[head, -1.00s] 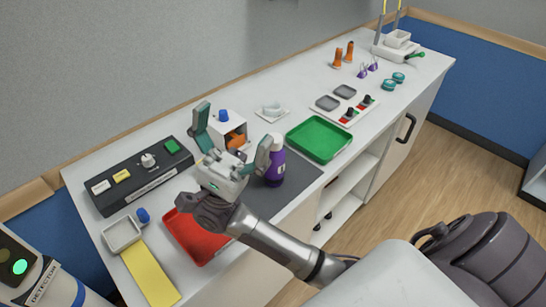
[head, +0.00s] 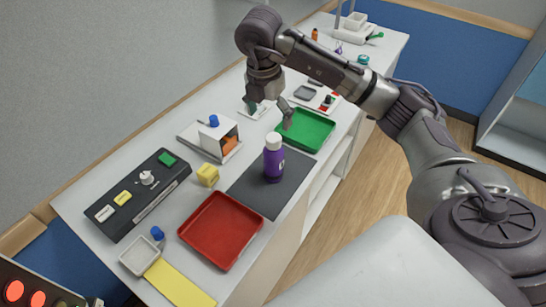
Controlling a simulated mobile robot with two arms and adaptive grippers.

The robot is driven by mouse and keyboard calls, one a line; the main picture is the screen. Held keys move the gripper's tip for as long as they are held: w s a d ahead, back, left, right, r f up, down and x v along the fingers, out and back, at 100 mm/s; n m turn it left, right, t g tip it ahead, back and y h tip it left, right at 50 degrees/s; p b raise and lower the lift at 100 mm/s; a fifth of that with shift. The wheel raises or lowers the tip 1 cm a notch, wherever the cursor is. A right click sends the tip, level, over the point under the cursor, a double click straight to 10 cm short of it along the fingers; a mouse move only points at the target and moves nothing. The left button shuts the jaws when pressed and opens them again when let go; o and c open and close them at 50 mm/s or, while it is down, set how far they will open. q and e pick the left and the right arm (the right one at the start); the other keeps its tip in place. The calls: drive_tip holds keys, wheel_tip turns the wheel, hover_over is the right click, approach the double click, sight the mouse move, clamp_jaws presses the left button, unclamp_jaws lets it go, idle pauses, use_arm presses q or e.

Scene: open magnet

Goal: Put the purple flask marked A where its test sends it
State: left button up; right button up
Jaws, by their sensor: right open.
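The purple flask (head: 273,163) with a white cap stands upright on the dark grey mat (head: 250,192). A small pale mark shows on its side, too small to read. The red tray (head: 184,234) lies in front of the mat and the green tray (head: 329,140) lies behind it; both look empty. My right gripper (head: 269,115) hangs open and empty above and behind the flask, near the green tray's left edge, apart from the flask. My left gripper is out of view.
A detector (head: 30,280) at bottom left shows red lights. My right arm hides part of the back of the bench.

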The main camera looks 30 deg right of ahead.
sight(275, 137)
drive_tip(key=shift+d+f, duration=0.2)
drive_tip(key=shift+d, duration=0.25)
drive_tip(key=f, duration=0.2)
drive_tip(key=f+p, duration=0.1)
drive_tip(key=f, duration=0.2)
drive_tip(key=d+f+p, duration=0.1)
drive_tip(key=f, duration=0.1)
drive_tip(key=shift+w+f, duration=0.3)
drive_tip(key=f+p, duration=0.1)
drive_tip(key=f, duration=0.1)
drive_tip(key=f+p, duration=0.2)
drive_tip(key=shift+w+d+f, duration=0.15)
drive_tip(key=shift+w+f, duration=0.05)
drive_tip(key=shift+f, duration=0.5)
drive_tip(key=c, duration=1.6)
drive_tip(key=shift+o, duration=0.2)
drive_tip(key=shift+w+r, duration=0.1)
